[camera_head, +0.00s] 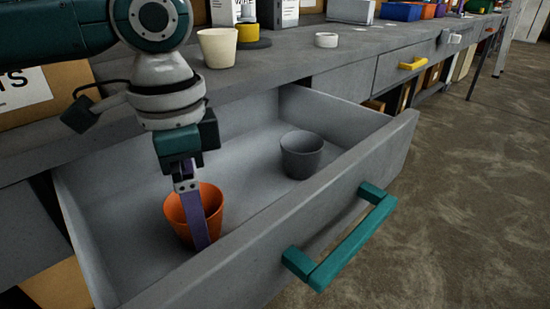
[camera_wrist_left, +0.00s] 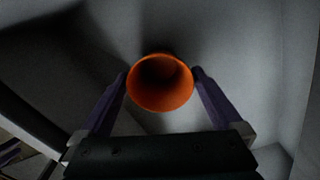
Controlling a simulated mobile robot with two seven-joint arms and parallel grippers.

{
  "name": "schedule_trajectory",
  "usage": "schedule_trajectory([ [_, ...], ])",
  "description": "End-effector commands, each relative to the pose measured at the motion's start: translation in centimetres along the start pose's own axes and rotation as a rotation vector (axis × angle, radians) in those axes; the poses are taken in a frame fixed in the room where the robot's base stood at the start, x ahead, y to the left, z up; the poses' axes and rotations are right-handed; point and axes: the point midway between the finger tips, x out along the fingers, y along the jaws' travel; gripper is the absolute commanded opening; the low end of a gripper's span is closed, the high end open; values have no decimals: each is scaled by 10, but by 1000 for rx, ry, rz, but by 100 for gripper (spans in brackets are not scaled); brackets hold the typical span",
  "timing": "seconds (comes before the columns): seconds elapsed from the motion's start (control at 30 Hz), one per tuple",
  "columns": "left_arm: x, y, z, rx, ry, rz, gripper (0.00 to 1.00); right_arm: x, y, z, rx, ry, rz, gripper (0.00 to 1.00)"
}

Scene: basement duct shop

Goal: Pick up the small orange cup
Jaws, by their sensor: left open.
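The small orange cup (camera_head: 180,222) stands upright in the open grey drawer, in its left part. In the left wrist view the cup (camera_wrist_left: 160,83) shows its round, empty mouth between two purple fingers. My left gripper (camera_head: 207,240) points down into the drawer at the cup. In the left wrist view my left gripper (camera_wrist_left: 160,78) is open, with one fingertip on each side of the cup. I cannot tell whether the fingers touch it. In the head view one finger hides part of the cup's front. My right gripper is in neither view.
A dark grey cup (camera_head: 301,155) stands in the same open drawer (camera_head: 350,178), to the right. The drawer front has a teal handle (camera_head: 345,245). On the bench above are a cream cup (camera_head: 218,48) and a white ring-shaped item (camera_head: 326,40). The drawer floor between the cups is clear.

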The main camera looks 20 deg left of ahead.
Motion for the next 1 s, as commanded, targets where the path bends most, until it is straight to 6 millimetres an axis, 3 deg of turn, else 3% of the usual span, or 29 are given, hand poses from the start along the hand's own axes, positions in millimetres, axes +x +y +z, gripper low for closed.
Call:
schedule_trajectory([
  [0.27,3,0,0,0,1,0,99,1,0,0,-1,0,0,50],
  [0.8,3,0,0,0,1,0,38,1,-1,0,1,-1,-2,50],
  [1.0,2,0,0,0,1,0,36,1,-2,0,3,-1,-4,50],
])
